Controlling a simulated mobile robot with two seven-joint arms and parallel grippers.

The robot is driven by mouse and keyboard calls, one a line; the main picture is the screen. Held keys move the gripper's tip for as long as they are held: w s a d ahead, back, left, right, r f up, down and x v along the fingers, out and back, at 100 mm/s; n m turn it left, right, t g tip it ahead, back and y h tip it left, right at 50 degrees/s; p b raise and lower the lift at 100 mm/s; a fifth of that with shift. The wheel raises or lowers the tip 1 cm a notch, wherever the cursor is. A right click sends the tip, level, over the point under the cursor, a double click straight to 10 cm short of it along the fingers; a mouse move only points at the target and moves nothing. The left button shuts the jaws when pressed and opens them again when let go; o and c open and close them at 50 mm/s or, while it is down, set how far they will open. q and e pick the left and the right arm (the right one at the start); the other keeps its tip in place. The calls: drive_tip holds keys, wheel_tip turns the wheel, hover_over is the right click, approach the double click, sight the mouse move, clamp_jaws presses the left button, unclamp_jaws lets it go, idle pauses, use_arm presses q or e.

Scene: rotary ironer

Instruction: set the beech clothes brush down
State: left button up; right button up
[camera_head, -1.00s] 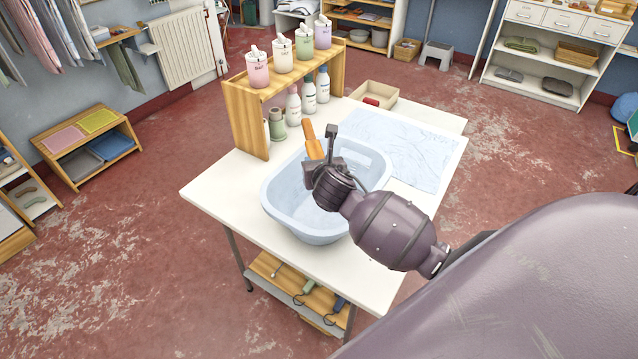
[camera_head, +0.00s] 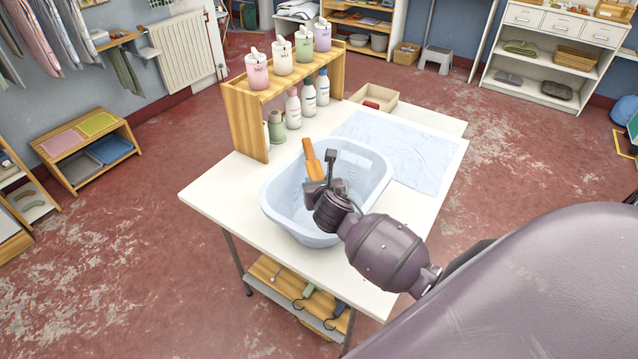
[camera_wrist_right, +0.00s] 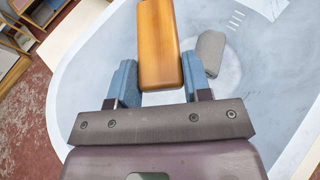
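The beech clothes brush (camera_head: 313,162) is an orange-brown wooden piece, tilted, over the inside of the pale blue basin (camera_head: 284,221). My right gripper (camera_head: 318,181) is above the basin. In the right wrist view the brush (camera_wrist_right: 160,42) lies between the two blue finger pads of my right gripper (camera_wrist_right: 160,78), which appear to press on both its sides. The basin floor (camera_wrist_right: 110,45) shows beneath; I cannot tell whether the brush touches it. My left gripper is in neither view.
A grey rounded block (camera_wrist_right: 209,52) lies in the basin. The basin stands on a white table (camera_head: 222,190) with free room at its left and front. A wooden shelf (camera_head: 246,122) with tubs and bottles stands behind. A pale blue cloth (camera_head: 405,150) lies at right.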

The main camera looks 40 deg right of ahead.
drive_tip(key=o, duration=0.4)
drive_tip(key=shift+o, duration=0.2)
drive_tip(key=shift+r, duration=0.1)
drive_tip(key=p+v, duration=0.1)
drive_tip(key=v, duration=1.1)
